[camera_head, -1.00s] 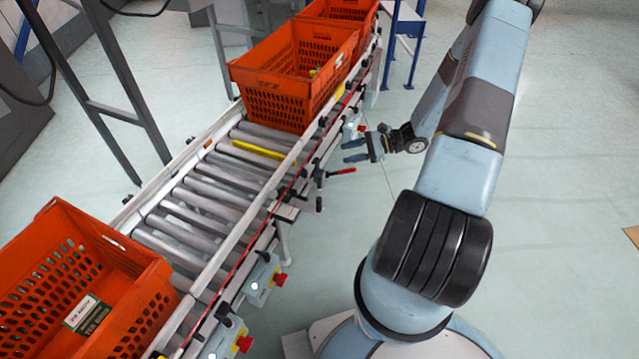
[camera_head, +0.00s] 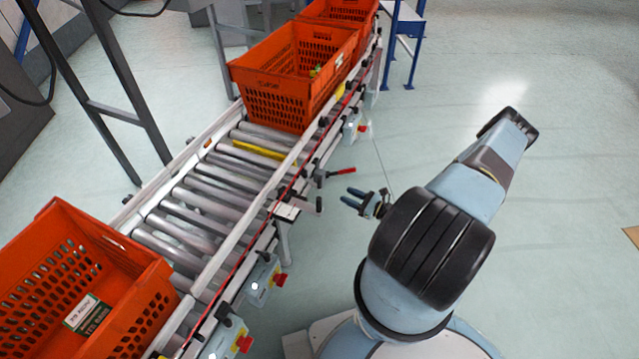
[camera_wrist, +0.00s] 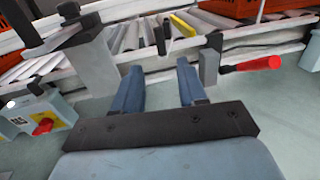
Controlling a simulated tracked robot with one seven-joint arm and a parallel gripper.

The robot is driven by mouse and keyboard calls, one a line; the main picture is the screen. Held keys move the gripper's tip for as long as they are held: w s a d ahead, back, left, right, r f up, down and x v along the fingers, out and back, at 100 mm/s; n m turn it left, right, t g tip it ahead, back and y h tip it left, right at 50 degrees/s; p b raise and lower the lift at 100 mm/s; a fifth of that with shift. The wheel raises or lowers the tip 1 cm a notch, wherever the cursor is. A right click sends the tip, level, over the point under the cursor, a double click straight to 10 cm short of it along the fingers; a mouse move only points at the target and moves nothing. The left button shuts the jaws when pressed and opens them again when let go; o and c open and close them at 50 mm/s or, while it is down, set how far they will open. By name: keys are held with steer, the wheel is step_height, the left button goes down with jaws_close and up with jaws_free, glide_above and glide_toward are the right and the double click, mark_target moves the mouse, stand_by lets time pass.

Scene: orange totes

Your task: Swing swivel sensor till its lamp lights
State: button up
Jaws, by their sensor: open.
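My gripper (camera_head: 347,196) is open and empty, beside the near side of the roller conveyor. Its two blue fingers (camera_wrist: 160,66) point at the conveyor's side rail in the wrist view. Small black fittings sit along that rail. One is a dark upright piece (camera_head: 319,204) just left of the fingers, apart from them. A red-handled lever (camera_head: 341,171) sticks out just above the gripper in the head view; it shows right of the fingers in the wrist view (camera_wrist: 250,65). I cannot tell which fitting is the swivel sensor, nor make out its lamp.
Orange totes stand on the conveyor, one at the near left (camera_head: 75,275), others at the far end (camera_head: 290,80). Boxes with red buttons (camera_head: 265,280) hang below the near rail. The rollers between the totes are bare. Open floor lies to the right.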

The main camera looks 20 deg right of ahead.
mark_target(320, 188)
steer(key=x, duration=1.3)
steer(key=shift+w+a+f, duration=0.1)
steer(key=shift+w+a, duration=0.15)
steer(key=shift+w, duration=0.1)
jaws_close()
